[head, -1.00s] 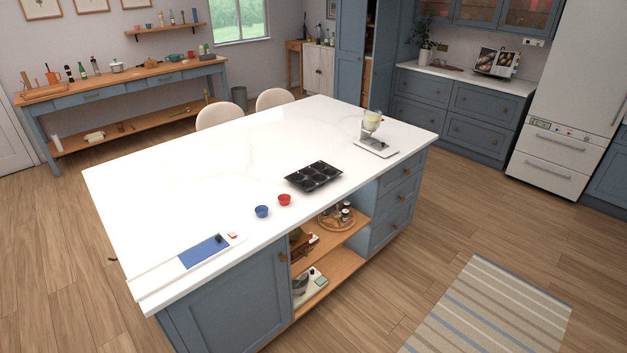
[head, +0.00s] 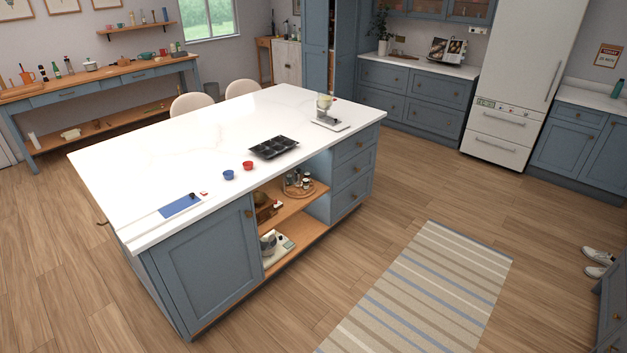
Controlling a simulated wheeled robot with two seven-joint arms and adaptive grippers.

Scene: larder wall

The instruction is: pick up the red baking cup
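The red baking cup (head: 248,166) stands on the white top of the kitchen island (head: 130,175), close to its front edge. A blue baking cup (head: 228,175) stands just left of it, apart from it. A black muffin tin (head: 274,148) lies just to its right and further back. Neither of my grippers shows in the head view.
A blue mat (head: 180,206) lies on the island's left end, and a kitchen scale (head: 330,123) with a bowl stands at the right. Open shelves (head: 297,232) face the front. A striped rug (head: 425,290) lies on the clear wooden floor. Shoes (head: 599,262) lie at far right.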

